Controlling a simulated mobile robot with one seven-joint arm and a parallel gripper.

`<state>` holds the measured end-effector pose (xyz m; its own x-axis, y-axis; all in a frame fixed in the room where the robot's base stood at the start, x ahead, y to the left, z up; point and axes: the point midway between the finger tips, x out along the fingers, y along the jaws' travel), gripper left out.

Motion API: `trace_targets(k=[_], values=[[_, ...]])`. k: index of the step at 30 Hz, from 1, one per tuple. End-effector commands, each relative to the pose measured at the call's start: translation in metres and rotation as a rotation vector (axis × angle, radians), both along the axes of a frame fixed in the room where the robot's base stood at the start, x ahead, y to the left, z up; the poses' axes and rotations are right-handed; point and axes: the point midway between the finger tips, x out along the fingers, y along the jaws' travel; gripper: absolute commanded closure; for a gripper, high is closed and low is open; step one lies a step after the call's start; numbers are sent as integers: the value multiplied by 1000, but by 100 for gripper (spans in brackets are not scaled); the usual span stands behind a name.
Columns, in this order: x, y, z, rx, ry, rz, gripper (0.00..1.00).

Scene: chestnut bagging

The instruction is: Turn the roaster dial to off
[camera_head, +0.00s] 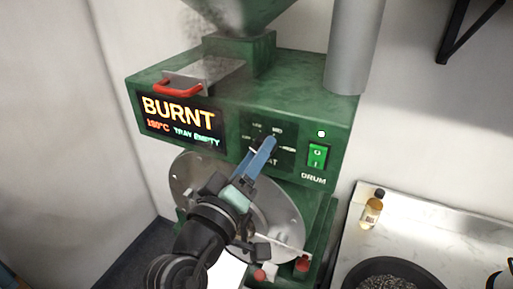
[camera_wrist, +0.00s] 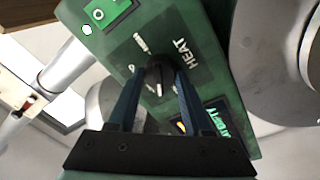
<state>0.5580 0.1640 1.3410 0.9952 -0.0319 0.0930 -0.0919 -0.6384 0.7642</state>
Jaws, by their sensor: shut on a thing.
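The roaster (camera_head: 230,75) is a green machine with a heat panel (camera_head: 286,133) on its front. In the wrist view the black heat dial (camera_wrist: 158,66) sits between my fingertips, beside the word HEAT. Its white pointer mark points toward the bottom of that picture. My gripper (camera_head: 268,146) is shut on the dial, with a blue finger on each side of it; it also shows in the wrist view (camera_wrist: 158,78). In the head view my fingers hide the dial, and the small position labels around it are hard to read.
The roaster's display (camera_head: 180,118) reads BURNT, 180°C and TRAY EMPTY. A lit green drum switch (camera_head: 318,156) is right of the heat panel. A round metal drum front (camera_head: 190,180) lies below. A small bottle (camera_head: 371,210) and a dark pan (camera_head: 350,270) stand on the right counter.

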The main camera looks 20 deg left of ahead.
Motion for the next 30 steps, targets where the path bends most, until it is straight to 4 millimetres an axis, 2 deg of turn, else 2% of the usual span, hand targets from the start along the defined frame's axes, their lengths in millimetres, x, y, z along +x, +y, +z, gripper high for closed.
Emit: trace_targets(k=[6, 15, 30], values=[[0, -1, 2, -197, 10, -2, 100], [0, -1, 1, -402, 16, -1, 100], [0, -1, -1, -519, 19, -1, 100]])
